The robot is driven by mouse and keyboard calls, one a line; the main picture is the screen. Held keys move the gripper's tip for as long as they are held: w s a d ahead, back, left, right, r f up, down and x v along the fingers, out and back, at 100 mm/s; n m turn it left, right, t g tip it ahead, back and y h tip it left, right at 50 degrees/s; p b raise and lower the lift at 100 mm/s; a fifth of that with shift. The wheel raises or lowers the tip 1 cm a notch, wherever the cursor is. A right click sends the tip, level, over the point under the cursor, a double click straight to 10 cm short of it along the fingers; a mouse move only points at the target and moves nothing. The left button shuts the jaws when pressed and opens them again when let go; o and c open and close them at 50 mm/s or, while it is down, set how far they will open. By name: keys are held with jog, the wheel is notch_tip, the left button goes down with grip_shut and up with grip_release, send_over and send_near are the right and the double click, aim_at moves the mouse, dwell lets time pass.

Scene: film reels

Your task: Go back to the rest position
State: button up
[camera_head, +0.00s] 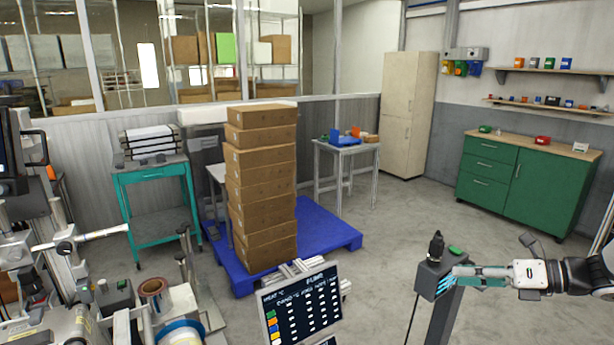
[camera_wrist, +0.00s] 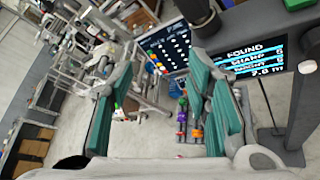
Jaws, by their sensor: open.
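My gripper (camera_head: 458,274) is at the right of the head view, reaching left with its teal-padded fingers beside the dark box on a post (camera_head: 432,280). In the wrist view my gripper (camera_wrist: 162,70) has its two fingers spread apart, with nothing between them. Whether a finger touches the box cannot be told from these views.
A display panel (camera_head: 300,305) stands left of the post. Behind are stacked cartons (camera_head: 262,190) on a blue pallet (camera_head: 335,238), a grey table (camera_head: 347,150) and a green cabinet (camera_head: 520,185). Machinery fills the left front. Grey floor lies clear between pallet and cabinet.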

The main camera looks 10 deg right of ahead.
jog(key=s+a+r+n+g+h, duration=0.2)
jog(key=s+a+r+n+g, duration=0.15)
jog(key=a+n, duration=0.5)
jog(key=s+a+r+n+g+h, duration=0.2)
jog(key=s+a+r+n+g, duration=0.15)
jog(key=a+n, duration=0.55)
jog(key=s+a+r+n+t+h, duration=0.1)
jog(key=s+a+r+n+h, duration=0.2)
jog(key=s+n, duration=0.3)
jog(key=s+a+r+n+t+h, duration=0.2)
jog(key=s+n, duration=0.4)
jog(key=n, duration=0.5)
notch_tip(320, 180, up, 3)
jog(key=shift+s+a+f+h, duration=0.15)
jog(key=shift+s+a+h, duration=0.1)
jog(key=shift+a+h, duration=0.6)
